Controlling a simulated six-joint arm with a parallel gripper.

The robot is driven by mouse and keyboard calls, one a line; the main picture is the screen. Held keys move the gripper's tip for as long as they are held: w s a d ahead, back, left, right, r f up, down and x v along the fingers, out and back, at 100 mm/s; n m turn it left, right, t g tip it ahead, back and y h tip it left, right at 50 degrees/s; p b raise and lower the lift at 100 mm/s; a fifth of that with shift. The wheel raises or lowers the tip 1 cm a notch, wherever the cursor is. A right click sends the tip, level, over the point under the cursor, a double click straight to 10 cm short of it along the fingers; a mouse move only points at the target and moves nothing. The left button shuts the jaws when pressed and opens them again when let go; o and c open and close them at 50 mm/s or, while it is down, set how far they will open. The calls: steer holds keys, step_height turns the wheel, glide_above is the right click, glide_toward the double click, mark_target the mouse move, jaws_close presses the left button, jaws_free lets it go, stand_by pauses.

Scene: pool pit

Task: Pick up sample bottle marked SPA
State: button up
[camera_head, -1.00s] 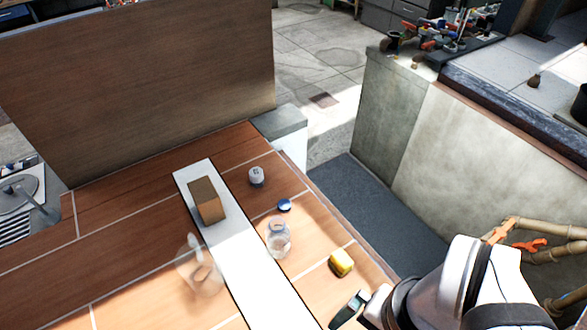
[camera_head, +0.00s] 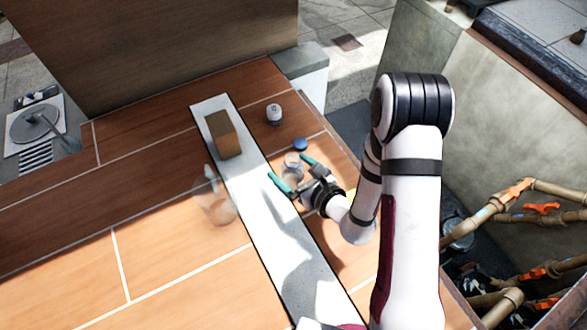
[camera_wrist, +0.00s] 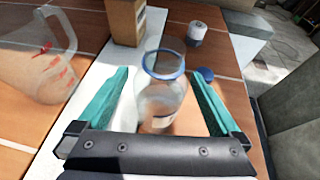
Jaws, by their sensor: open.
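A clear glass bottle (camera_head: 291,172) with a blue rim stands upright on the brown tiled top, right of the pale strip. In the wrist view the bottle (camera_wrist: 160,98) is between my fingers, with a pale label low on its front; I cannot read the lettering. My gripper (camera_head: 287,166) is open, its teal fingers on either side of the bottle. In the wrist view a gap shows between each finger of the gripper (camera_wrist: 158,72) and the glass.
A clear jug (camera_head: 215,205) with red marks stands left of the pale strip (camera_head: 262,190). A brown block (camera_head: 223,135) sits on the strip. A small white container (camera_head: 274,114) and a blue cap (camera_head: 300,144) lie beyond the bottle. The top drops off at right.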

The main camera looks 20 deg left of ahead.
mark_target(290, 157)
steer(key=x, duration=0.2)
steer(key=shift+w+a+f, duration=0.1)
steer(key=shift+w+a, duration=0.1)
steer(key=shift+a, duration=0.05)
steer(key=c, duration=1.5)
steer(key=shift+r, duration=0.8)
step_height(290, 157, up, 3)
steer(key=shift+d+f, duration=0.1)
steer(key=shift+d, duration=0.1)
steer(key=d+r, duration=0.6)
steer(key=d, duration=0.5)
steer(key=shift+d+r, duration=0.2)
steer(key=shift+r, duration=0.15)
steer(key=shift+w, duration=0.15)
